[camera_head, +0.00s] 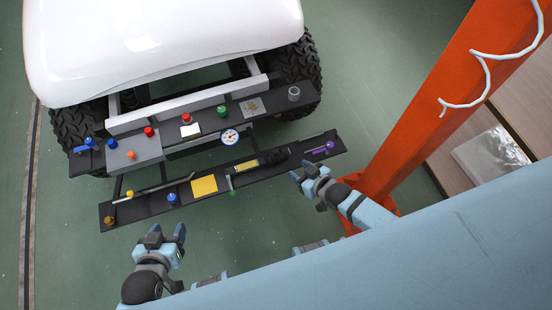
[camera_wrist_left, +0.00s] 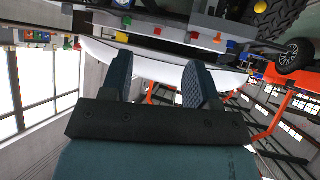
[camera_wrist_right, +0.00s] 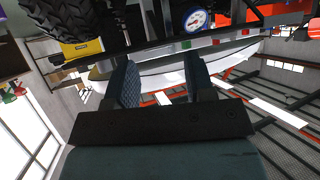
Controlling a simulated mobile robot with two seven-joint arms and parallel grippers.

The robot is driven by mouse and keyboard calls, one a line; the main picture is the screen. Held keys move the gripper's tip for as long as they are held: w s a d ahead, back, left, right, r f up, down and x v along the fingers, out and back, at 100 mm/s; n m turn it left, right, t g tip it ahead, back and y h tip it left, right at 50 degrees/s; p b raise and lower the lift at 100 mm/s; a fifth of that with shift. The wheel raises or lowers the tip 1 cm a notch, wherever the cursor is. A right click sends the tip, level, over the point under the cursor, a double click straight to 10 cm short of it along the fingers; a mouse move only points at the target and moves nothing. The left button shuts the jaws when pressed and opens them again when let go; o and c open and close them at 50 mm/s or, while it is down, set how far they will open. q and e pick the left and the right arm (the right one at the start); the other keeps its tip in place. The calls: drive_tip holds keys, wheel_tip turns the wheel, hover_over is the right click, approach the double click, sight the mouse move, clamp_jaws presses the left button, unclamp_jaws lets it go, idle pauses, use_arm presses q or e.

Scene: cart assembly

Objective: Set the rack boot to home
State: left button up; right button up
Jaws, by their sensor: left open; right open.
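A dark ribbed piece that looks like the rack boot (camera_head: 275,157) lies on the front black bar (camera_head: 217,187), between a yellow label (camera_head: 246,166) and a purple knob (camera_head: 329,147). Its exact setting is too small to tell. My left gripper (camera_head: 167,231) is open and empty in front of the bar's left part. Its fingers also show apart in the left wrist view (camera_wrist_left: 158,80). My right gripper (camera_head: 306,169) is open and empty just in front of the bar's right part, apart from the boot. Its fingers show apart in the right wrist view (camera_wrist_right: 157,80).
A rear panel (camera_head: 262,107) carries several coloured knobs and a round gauge (camera_head: 230,137). A white cart body (camera_head: 165,40) and tyres (camera_head: 300,60) stand behind. An orange post (camera_head: 420,110) rises close to my right gripper. The green floor is clear at left.

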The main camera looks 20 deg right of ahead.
wheel_tip(320, 180, down, 4)
drive_tip(key=w+d+b, duration=0.1)
drive_tip(key=w+d, duration=0.1)
drive_tip(key=b, duration=0.8)
approach(275, 152)
drive_tip(key=shift+t+y, duration=0.3)
drive_tip(key=shift+t, duration=0.1)
drive_tip(key=w+f, duration=0.1)
drive_tip(key=w, duration=0.1)
drive_tip(key=w+a+f, duration=0.1)
drive_tip(key=w+f, duration=0.1)
drive_tip(key=shift+w+a+f, duration=0.1)
drive_tip(key=shift+a+f, duration=0.05)
drive_tip(key=b+x, duration=0.2)
drive_tip(key=x, duration=0.1)
drive_tip(key=shift+w+a, duration=0.1)
drive_tip(key=shift+w+a+b, duration=0.15)
drive_tip(key=shift+w+b, duration=0.15)
drive_tip(key=shift+w, duration=0.05)
drive_tip(key=c, duration=0.9)
use_arm(q)
drive_tip(key=shift+t+h, duration=0.3)
drive_tip(key=shift+t, duration=0.4)
drive_tip(key=f, duration=0.3)
drive_tip(key=d+f, duration=0.1)
drive_tip(key=shift+w+d+f, duration=0.1)
drive_tip(key=shift+w+f, duration=0.15)
drive_tip(key=shift+w, duration=0.05)
use_arm(e)
clamp_jaws()
